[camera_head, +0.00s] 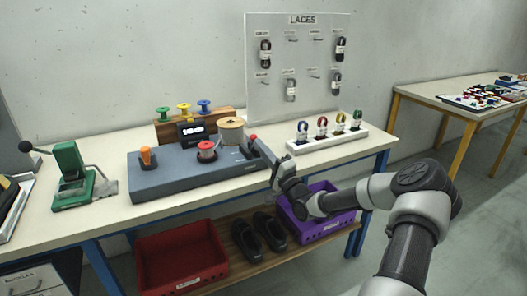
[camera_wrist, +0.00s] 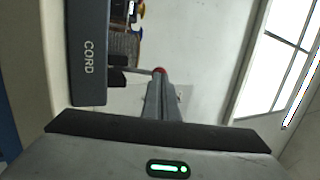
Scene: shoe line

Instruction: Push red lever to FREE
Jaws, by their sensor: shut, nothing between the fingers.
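The red lever's ball knob (camera_head: 252,137) shows at the right end of a long blue-grey bench unit (camera_head: 170,180). My gripper (camera_head: 260,146) is right beside it, fingers shut and empty. In the wrist view the red knob (camera_wrist: 159,70) sits just at the tips of my shut fingers (camera_wrist: 160,80), with a dark rod running left from it. I cannot tell whether they touch. The side of the unit, marked CORD (camera_wrist: 88,50), is to the left in that view. No FREE mark is readable, and the lever's setting cannot be told.
A white rack (camera_head: 327,140) of laces stands to the right. A green press (camera_head: 70,165) stands left. The LACES board (camera_head: 300,65) is behind.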

